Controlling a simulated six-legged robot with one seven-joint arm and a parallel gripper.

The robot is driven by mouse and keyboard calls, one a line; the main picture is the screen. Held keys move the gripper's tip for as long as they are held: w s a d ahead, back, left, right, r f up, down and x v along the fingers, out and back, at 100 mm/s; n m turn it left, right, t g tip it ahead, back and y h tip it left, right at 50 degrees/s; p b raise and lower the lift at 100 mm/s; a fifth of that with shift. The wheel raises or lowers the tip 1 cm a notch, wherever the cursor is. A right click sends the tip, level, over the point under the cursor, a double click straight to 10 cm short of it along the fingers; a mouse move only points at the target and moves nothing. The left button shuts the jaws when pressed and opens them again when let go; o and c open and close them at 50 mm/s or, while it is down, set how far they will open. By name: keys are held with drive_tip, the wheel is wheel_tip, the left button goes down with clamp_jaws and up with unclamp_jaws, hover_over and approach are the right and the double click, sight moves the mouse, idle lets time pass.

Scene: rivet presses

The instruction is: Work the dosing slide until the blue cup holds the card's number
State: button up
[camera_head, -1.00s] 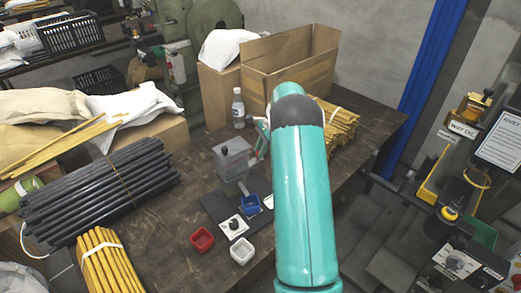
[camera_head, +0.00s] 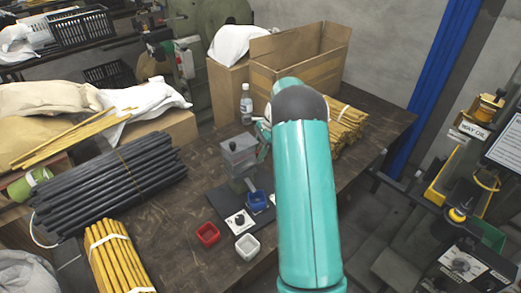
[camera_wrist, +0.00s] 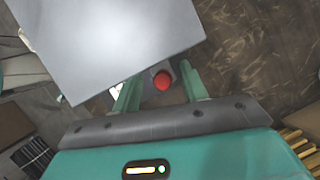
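The dosing device (camera_head: 239,158) stands on the table as a grey box with a dark knob on top. The blue cup (camera_head: 257,201) sits at its front on a dark base; its contents are too small to tell. A white card with a dark mark (camera_head: 238,220) lies beside the cup; I cannot read a number. My gripper (camera_head: 263,130) is at the device's right side, partly hidden by my arm. In the wrist view, the gripper (camera_wrist: 160,74) has its fingers apart, with a red knob (camera_wrist: 162,80) showing between them. The grey box (camera_wrist: 110,40) fills the upper left there.
A red cup (camera_head: 207,233) and a white cup (camera_head: 247,246) stand in front of the device. A bottle (camera_head: 246,104) and a cardboard box (camera_head: 300,67) are behind it. Dark rods (camera_head: 110,185) lie left; yellow rods (camera_head: 347,122) lie right of my arm.

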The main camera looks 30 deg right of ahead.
drive_tip(key=shift+d, duration=0.1)
drive_tip(key=shift+d+r, duration=0.15)
drive_tip(key=shift+r, duration=0.05)
drive_tip(key=v, duration=1.3)
drive_tip(key=shift+d+r, duration=0.1)
drive_tip(key=shift+d, duration=0.05)
drive_tip(key=x, duration=1.4)
drive_tip(key=shift+r, duration=0.1)
